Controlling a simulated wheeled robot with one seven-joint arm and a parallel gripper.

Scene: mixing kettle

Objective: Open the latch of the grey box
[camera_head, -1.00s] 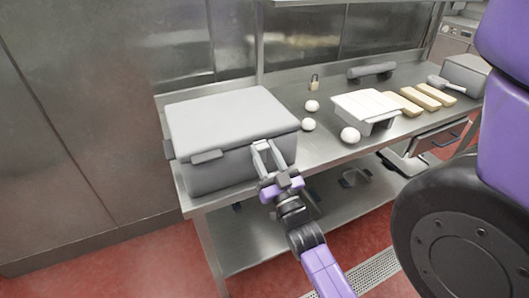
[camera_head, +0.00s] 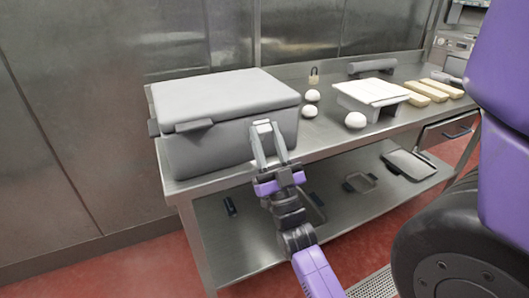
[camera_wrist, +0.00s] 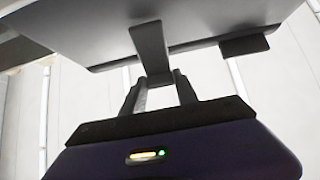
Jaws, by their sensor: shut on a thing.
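The grey box (camera_head: 215,145) stands on the left end of the steel table with its lid (camera_head: 225,92) down. A front latch (camera_head: 193,126) sticks out at the left of the lid's edge. My gripper (camera_head: 263,132) is at the right part of the box front, just below the lid edge. In the wrist view, my gripper (camera_wrist: 160,85) has its fingers on both sides of the lower end of a flat grey latch (camera_wrist: 150,48) and is shut on it. The other front latch (camera_wrist: 243,45) shows to its right. The fingers partly hide the held latch in the head view.
White balls (camera_head: 355,120), a white-topped grey container (camera_head: 372,97), a padlock (camera_head: 314,76) and tan blocks (camera_head: 427,90) lie to the right on the table (camera_head: 325,135). A lower shelf (camera_head: 245,235) holds trays. The floor in front is clear.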

